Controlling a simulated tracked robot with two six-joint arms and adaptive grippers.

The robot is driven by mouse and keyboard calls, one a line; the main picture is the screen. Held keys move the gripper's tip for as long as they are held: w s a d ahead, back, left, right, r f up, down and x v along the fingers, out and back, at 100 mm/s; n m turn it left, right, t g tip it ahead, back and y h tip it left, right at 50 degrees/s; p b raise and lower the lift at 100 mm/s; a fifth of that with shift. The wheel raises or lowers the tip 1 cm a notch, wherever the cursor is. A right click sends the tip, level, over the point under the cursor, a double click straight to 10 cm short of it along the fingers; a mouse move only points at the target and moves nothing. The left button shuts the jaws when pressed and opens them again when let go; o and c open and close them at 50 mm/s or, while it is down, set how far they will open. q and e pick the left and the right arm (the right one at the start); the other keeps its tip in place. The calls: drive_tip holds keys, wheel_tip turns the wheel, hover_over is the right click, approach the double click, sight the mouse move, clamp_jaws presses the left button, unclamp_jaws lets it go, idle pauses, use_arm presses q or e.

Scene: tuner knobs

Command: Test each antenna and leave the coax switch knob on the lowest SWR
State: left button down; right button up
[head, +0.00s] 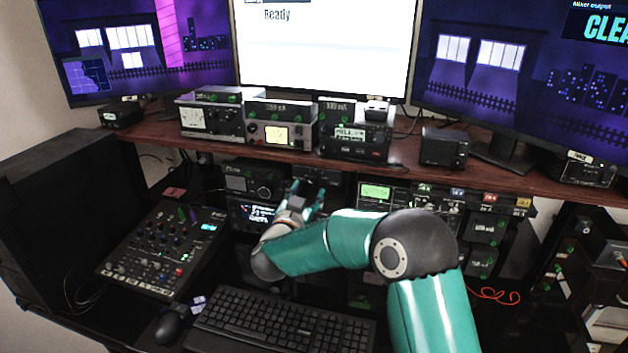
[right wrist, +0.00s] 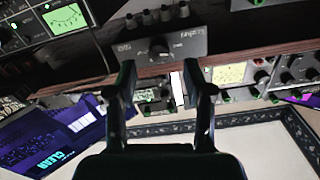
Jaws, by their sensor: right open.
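In the right wrist view, a dark box under the shelf carries a round black knob (right wrist: 159,48) with a pale pointer mark. Several connectors line one edge of the box; its lettering is too small and turned to read, so I cannot confirm it is the coax switch. My right gripper (right wrist: 160,72) is open and empty, its fingers apart on either side of the knob's line and short of it. In the head view my right gripper (head: 304,197) reaches under the shelf, and the arm hides part of the gear. My left gripper is not in view.
A yellow-lit meter (head: 277,135) and a white-faced meter (head: 210,118) stand on the shelf (head: 400,171); their readings are too small. A radio with a green display (head: 376,191) is right of the gripper. A mixer (head: 160,250) and keyboard (head: 280,322) lie on the desk.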

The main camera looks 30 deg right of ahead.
sight(313, 183)
drive_tip(key=shift+p+x, duration=0.35)
drive_tip(key=shift+x, duration=1.75)
drive_tip(key=shift+c, duration=0.2)
